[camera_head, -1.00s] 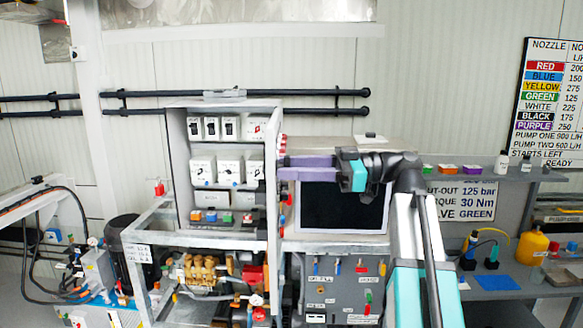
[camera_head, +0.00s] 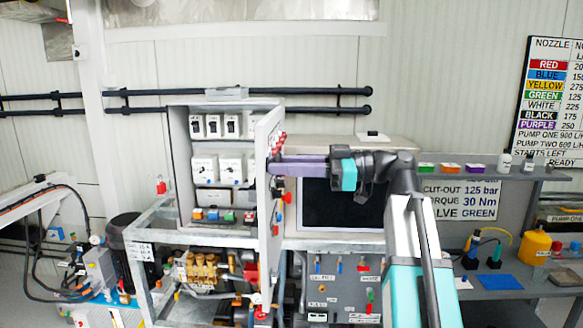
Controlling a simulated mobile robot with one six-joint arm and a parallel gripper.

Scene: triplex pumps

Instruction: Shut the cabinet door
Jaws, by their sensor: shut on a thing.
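The grey cabinet (camera_head: 176,150) stands left of centre, with white switch boxes and breakers showing inside. Its door (camera_head: 269,215) is partly open, turned nearly edge-on, and covers the right part of the opening. Red fittings show along the door's outer face. My gripper (camera_head: 274,165) comes from the right with its long purple fingers level. Its fingertips are at the door's outer side, at mid-height, and are shut on the door there. The exact part between the fingertips is too small to make out.
A dark screen (camera_head: 341,203) stands right of the door, behind my arm. Below is a grey panel (camera_head: 340,290) with small valves. A metal frame (camera_head: 140,225) with brass pump parts is under the cabinet. A shelf (camera_head: 500,172) with small blocks is at right.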

